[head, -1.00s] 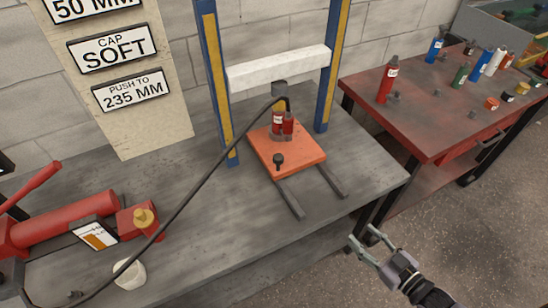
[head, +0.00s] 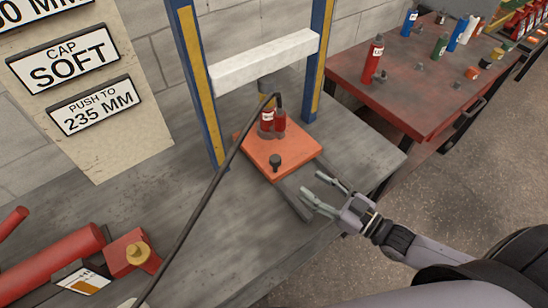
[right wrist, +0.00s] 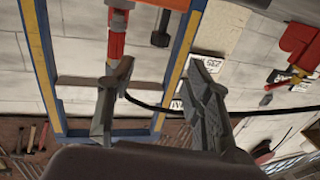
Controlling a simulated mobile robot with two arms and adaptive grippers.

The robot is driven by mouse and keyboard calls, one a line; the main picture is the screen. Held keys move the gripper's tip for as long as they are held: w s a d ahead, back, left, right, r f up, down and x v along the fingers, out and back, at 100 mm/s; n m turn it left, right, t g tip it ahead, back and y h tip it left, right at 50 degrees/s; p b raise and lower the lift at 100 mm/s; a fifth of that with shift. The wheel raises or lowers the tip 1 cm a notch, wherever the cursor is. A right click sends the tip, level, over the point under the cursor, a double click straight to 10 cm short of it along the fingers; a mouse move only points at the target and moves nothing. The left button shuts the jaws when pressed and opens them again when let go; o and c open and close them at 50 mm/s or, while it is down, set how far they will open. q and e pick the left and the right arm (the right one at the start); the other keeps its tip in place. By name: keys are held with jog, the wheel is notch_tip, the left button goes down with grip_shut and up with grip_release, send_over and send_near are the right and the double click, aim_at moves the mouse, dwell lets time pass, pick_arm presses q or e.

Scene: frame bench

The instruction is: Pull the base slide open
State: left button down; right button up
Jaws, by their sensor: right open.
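The base slide is an orange plate (head: 299,150) on dark rails (head: 298,204), under the blue-and-yellow press frame (head: 195,85). A black knob (head: 275,161) stands up near its front edge; the knob also shows in the right wrist view (right wrist: 161,32). A red cylinder (head: 267,122) stands toward the back of the plate, with a black hose at its top. My right gripper (head: 312,184) is open and empty, just off the plate's front right corner and apart from the knob. My left gripper is not in view.
A black hose (head: 205,205) runs from the cylinder across the bench to the lower left. A red pump (head: 50,262) lies at the left. A red table (head: 400,90) with bottles stands at the right. The grey bench (head: 225,245) is bare in front of the rails.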

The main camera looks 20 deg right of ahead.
aim_at(280, 163)
jog(key=x, duration=1.2)
jog(key=shift+w+p, duration=0.15)
jog(key=shift+p, duration=0.2)
jog(key=shift+w+a, duration=0.3)
jog(key=shift+w, duration=0.15)
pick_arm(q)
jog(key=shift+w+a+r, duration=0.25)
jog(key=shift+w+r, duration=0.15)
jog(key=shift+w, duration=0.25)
pick_arm(e)
jog(key=shift+w, duration=0.1)
jog(key=shift+c, duration=0.2)
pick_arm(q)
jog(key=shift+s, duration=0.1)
pick_arm(e)
grip_shut()
